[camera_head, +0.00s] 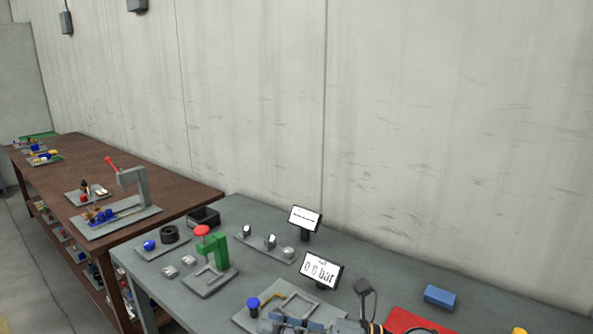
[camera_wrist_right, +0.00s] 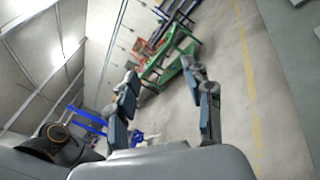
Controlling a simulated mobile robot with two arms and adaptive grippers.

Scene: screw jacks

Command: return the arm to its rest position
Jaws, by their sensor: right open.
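My right gripper (camera_head: 290,326) shows at the bottom edge of the head view, in front of the grey bench's near part and partly cut off by the frame. In the right wrist view its two fingers (camera_wrist_right: 160,75) stand apart with nothing between them. The wrist view looks out over the hall floor, away from the bench. A green screw jack (camera_head: 217,254) with a red knob stands upright on a grey plate on the bench. A blue-knobbed fixture (camera_head: 254,305) stands just behind and left of the right gripper. My left gripper is not in view.
The grey bench (camera_head: 185,294) also carries a display reading "bar" (camera_head: 321,270), a second display (camera_head: 304,218), a black bin (camera_head: 203,217), a blue block (camera_head: 439,297) and a red item (camera_head: 408,322). A brown table (camera_head: 85,157) adjoins at left. A wall rises behind.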

